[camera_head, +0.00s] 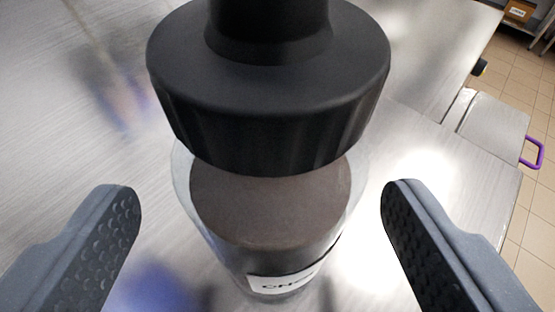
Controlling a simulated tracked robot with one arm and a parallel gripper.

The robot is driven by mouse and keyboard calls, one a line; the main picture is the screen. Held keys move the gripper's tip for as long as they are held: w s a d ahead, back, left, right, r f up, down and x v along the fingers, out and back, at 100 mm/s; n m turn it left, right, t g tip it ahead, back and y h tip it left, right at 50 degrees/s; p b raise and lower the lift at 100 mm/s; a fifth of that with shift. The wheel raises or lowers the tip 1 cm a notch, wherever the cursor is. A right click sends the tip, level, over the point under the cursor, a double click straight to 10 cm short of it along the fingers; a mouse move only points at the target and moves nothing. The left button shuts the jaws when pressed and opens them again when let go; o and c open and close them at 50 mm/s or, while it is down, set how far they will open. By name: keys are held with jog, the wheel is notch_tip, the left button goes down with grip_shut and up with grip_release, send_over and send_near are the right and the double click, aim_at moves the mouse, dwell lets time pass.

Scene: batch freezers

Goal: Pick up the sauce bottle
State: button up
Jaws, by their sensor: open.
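The sauce bottle (270,210) stands upright on the metal counter, large in the middle of the view. It has a black ribbed cap (268,100) with a narrower neck above, and a clear body with brown sauce inside. A white label with partly readable dark letters is low on its front. My gripper (262,215) is open, with one grey textured finger to the left of the bottle and one to the right. Both fingers appear apart from the bottle, with a gap on each side.
The shiny metal counter (60,130) around the bottle is mostly clear. At the right, a metal lid or box (493,128) with a purple handle (532,153) sits by the counter edge. Beyond it are a tiled floor (520,85) and a labelled cardboard box (518,11).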

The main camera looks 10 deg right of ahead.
aim_at(267, 177)
jog(key=p+x, duration=0.1)
jog(key=x, duration=0.3)
jog(key=shift+s+d, duration=0.1)
jog(key=shift+d, duration=0.05)
jog(key=shift+s, duration=0.1)
jog(key=c, duration=1.1)
jog(key=shift+o, duration=0.2)
jog(key=shift+r, duration=0.2)
jog(key=shift+r+b, duration=0.45)
jog(key=shift+r, duration=1.15)
jog(key=shift+s+r, duration=0.1)
jog(key=shift+s, duration=0.65)
jog(key=s+a+r+b, duration=0.1)
jog(key=s+a+b, duration=0.2)
jog(key=s, duration=1.1)
jog(key=shift+a+b, duration=0.3)
jog(key=shift+b, duration=0.1)
